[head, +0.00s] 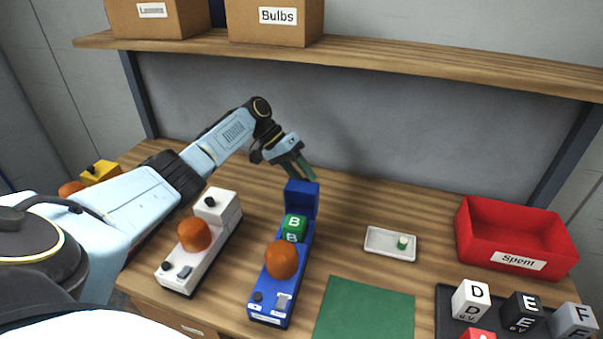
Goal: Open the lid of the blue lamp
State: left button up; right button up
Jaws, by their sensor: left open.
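The blue lamp (263,306) stands on the bench in the middle, with an orange bulb (282,259) on it. Its blue lid (302,197) stands raised at the far end. A green block marked B (294,228) shows in the compartment in front of the lid. My left gripper (305,172) is open and points down just above and behind the top of the raised lid. I cannot tell whether its fingers touch the lid. My right gripper is not in view.
A white lamp (222,239) stands left of the blue one; a yellow lamp (102,171) is partly hidden by my left arm. Right are a green mat (365,310), a small white tray (375,240), a red Spent bin (515,235) and lettered blocks (471,299). A shelf (420,62) hangs above.

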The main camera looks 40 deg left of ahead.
pick_arm(q)
jog(key=b+v, duration=0.1)
jog(key=v, duration=1.2)
jog(key=shift+r, duration=0.15)
dwell(0.6)
